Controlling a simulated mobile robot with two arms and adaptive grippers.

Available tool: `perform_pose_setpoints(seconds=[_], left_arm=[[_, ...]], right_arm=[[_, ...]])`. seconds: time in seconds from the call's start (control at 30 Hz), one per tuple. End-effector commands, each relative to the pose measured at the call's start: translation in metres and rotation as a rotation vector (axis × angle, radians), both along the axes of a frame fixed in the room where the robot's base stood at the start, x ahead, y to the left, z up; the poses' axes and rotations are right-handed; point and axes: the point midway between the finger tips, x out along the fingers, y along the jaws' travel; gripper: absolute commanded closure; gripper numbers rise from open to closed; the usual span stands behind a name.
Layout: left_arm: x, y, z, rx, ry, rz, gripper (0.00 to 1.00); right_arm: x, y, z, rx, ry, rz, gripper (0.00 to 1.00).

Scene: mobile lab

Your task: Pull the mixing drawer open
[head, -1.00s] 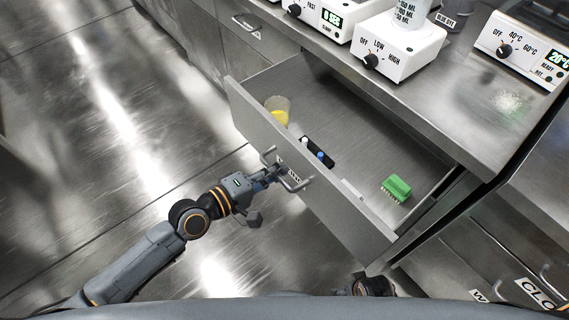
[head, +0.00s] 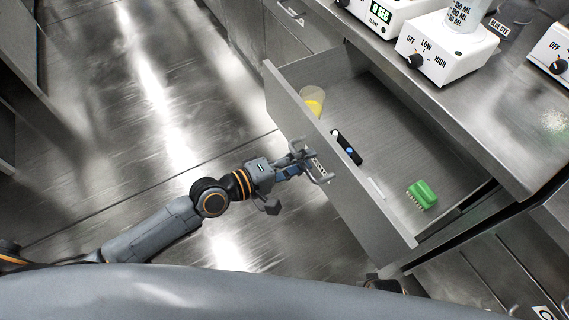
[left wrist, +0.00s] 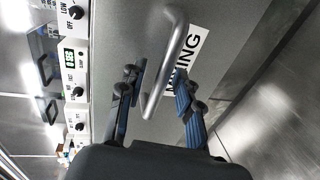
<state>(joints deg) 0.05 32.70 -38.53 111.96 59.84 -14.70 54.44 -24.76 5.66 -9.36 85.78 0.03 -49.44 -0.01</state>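The mixing drawer (head: 345,165) stands pulled well out of the steel counter, its inside showing. Its bar handle (head: 324,178) is on the front panel. In the left wrist view the handle (left wrist: 172,50) runs between my fingers, beside a white label (left wrist: 187,50) whose visible letters end in "ING". My left gripper (head: 303,164) is at the handle; in the left wrist view its two fingers (left wrist: 158,85) stand apart on either side of the bar, with gaps showing.
Inside the drawer are a beaker with yellow contents (head: 312,100), a black holder with small white and blue items (head: 347,148) and a green block (head: 421,195). White lab devices (head: 437,50) stand on the counter above. The floor (head: 110,130) left of the drawer is clear.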

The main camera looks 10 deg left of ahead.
Motion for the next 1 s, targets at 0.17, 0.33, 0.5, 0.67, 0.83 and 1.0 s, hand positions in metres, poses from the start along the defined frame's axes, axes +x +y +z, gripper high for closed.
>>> perform_pose_setpoints(seconds=[0.17, 0.33, 0.5, 0.67, 0.83, 1.0], left_arm=[[-0.020, 0.025, 0.005, 0.006, 0.002, -0.002, 0.66], [-0.040, 0.051, 0.012, 0.008, 0.000, -0.004, 0.66], [-0.055, 0.070, 0.019, 0.006, -0.002, -0.004, 0.66], [-0.064, 0.081, 0.022, 0.003, -0.003, -0.004, 0.66], [-0.068, 0.087, 0.024, 0.000, -0.001, 0.000, 0.66], [-0.068, 0.088, 0.024, -0.001, -0.001, 0.000, 0.66]], right_arm=[[0.000, 0.000, 0.000, -0.001, -0.001, 0.000, 0.14], [0.001, 0.000, 0.000, 0.000, -0.002, -0.001, 0.14], [0.001, -0.001, 0.000, 0.000, -0.002, -0.001, 0.14], [0.001, -0.001, 0.000, 0.000, -0.002, -0.001, 0.14], [0.001, -0.001, 0.000, 0.000, -0.002, -0.001, 0.14], [0.001, -0.001, 0.001, -0.001, -0.002, -0.001, 0.14]])
